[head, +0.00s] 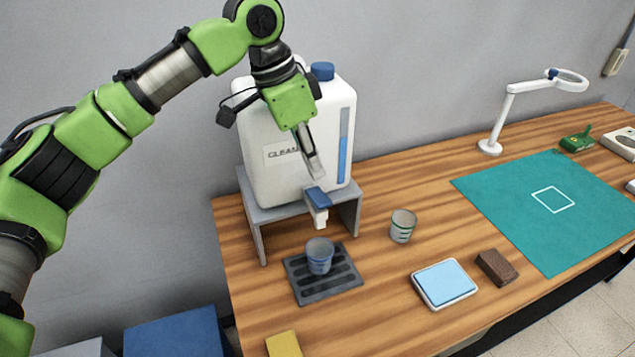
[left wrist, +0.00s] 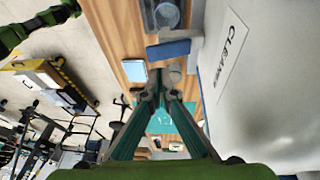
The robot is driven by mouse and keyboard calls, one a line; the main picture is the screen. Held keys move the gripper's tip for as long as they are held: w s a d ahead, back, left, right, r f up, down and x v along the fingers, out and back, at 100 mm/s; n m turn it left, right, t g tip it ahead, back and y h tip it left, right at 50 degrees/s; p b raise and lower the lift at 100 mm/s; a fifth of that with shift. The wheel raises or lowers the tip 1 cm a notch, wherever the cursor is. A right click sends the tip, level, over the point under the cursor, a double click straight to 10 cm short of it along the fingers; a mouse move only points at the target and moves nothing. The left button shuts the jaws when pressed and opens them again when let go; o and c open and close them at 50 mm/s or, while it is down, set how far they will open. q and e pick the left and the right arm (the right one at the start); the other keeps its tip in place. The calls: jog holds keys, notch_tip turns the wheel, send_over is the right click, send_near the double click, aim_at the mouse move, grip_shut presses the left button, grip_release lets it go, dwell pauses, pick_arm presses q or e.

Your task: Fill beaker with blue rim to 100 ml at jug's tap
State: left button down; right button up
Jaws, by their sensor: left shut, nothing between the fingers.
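The white jug (head: 275,150) stands on a grey stand (head: 262,212); its strip at the right edge shows blue liquid. The jug's tap (head: 318,203) has a blue lever and a pale spout, and it also shows in the left wrist view (left wrist: 168,50). The beaker with the blue rim (head: 320,262) stands upright on the dark drip tray (head: 345,284), below the spout. I cannot make out its fill level. My left gripper (head: 317,174) is shut and empty, just above the tap lever in the head view; whether they touch is unclear. My right gripper is out of view.
A light-blue-topped scale (head: 444,283), a brown block (head: 497,267) and a yellow object (head: 284,344) lie nearer the front. A teal mat (head: 510,220) and a white lamp (head: 505,110) are at right.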

aim_at(321, 205)
pick_arm(q)
jog(key=f, duration=0.2)
jog(key=f+p, duration=0.1)
jog(key=shift+s+d+f, duration=0.3)
jog(key=shift+s+f, duration=0.05)
jog(key=shift+f, duration=0.05)
jog(key=shift+s+f, duration=0.15)
jog(key=shift+f, duration=0.35)
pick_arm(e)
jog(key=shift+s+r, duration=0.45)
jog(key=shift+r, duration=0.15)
pick_arm(q)
jog(key=shift+s+d+f+t+p, duration=0.15)
jog(key=shift+s+f+t+p, duration=0.15)
jog(key=shift+t, duration=0.3)
jog(key=shift+s+d+f+m+t+y, duration=0.25)
jog(key=shift+s+f+t+y, duration=0.2)
jog(key=shift+f+t+y, duration=0.4)
jog(key=shift+t+p, duration=0.25)
jog(key=shift+p, duration=0.15)
jog(key=shift+a, duration=0.1)
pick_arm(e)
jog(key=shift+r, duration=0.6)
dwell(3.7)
